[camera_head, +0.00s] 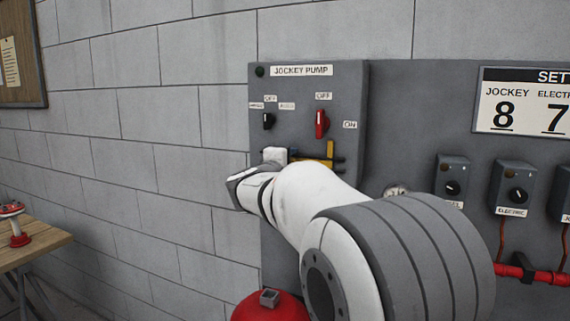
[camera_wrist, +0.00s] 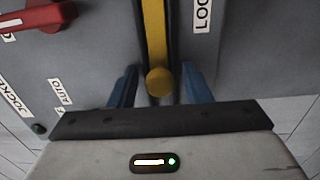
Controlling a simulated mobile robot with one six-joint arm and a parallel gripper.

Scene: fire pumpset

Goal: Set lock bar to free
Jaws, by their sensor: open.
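The yellow lock bar (camera_head: 330,149) is on the jockey pump panel, below the red switch. My arm hides what lies below it in the head view. In the wrist view the yellow bar (camera_wrist: 154,35) runs down from the top edge, with a round knob (camera_wrist: 160,81) at its near end. My gripper (camera_wrist: 161,86) is open, with one blue finger on each side of the knob. The knob lies between the fingers, with small gaps visible. In the head view my gripper is mostly hidden behind my wrist. A label starting "LOC" (camera_wrist: 202,14) is beside the bar, cut off by the frame.
The jockey pump panel (camera_head: 355,85) carries a black selector (camera_head: 268,121) and a red switch handle (camera_head: 321,123). Grey control boxes (camera_head: 451,182) and a red pipe (camera_head: 508,271) are on the right. A wooden table (camera_head: 35,245) stands at the left. A red object (camera_head: 255,308) is below.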

